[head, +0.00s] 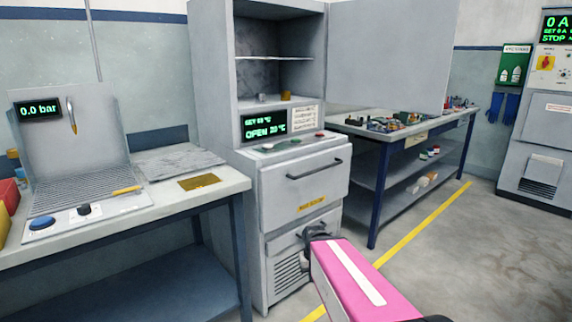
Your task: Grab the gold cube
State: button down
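A small gold block, which looks like the gold cube (286,95), sits on the floor of the open upper chamber of the grey cabinet (222,90), near the front right. It is too small to make out all its faces. My gripper (313,233) is the dark end of my pink arm, in front of the cabinet's lower part. It is well below the gold block and apart from it. Its fingers are too small and dark to tell whether they are open or shut.
A small grey item (258,95) sits left of the block. A wire shelf (272,58) crosses the chamber above. A left bench (150,198) holds a gauge stand, and a right bench (400,131) holds clutter. The floor (440,245) at right is clear.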

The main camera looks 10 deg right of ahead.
aim_at(285, 95)
jog(key=i+l+u, duration=0.1)
jog(key=u, duration=0.3)
jog(key=l+u, duration=0.45)
jog(key=u, duration=0.3)
jog(key=l+u, duration=0.15)
jog(key=l, duration=0.35)
jog(key=l+u, duration=0.2)
jog(key=l, duration=0.3)
jog(key=k+l+u, duration=0.15)
jog(key=l, duration=0.35)
jog(key=l+u, duration=0.2)
jog(key=l, duration=0.3)
jog(key=k+l+u, duration=0.15)
jog(key=l, duration=0.3)
jog(key=k+l, duration=0.1)
jog(key=l, duration=0.3)
jog(key=k+l, duration=0.15)
jog(key=l, duration=0.25)
jog(key=k+l, duration=0.1)
jog(key=l, duration=0.3)
jog(key=k+l, duration=0.1)
jog(key=l, duration=0.3)
jog(key=k+l, duration=0.15)
jog(key=l, duration=0.25)
jog(key=k+l+u, duration=0.1)
jog(key=l, duration=0.3)
jog(key=k+l, duration=0.15)
jog(key=l, duration=0.25)
jog(key=i+j, duration=0.35)
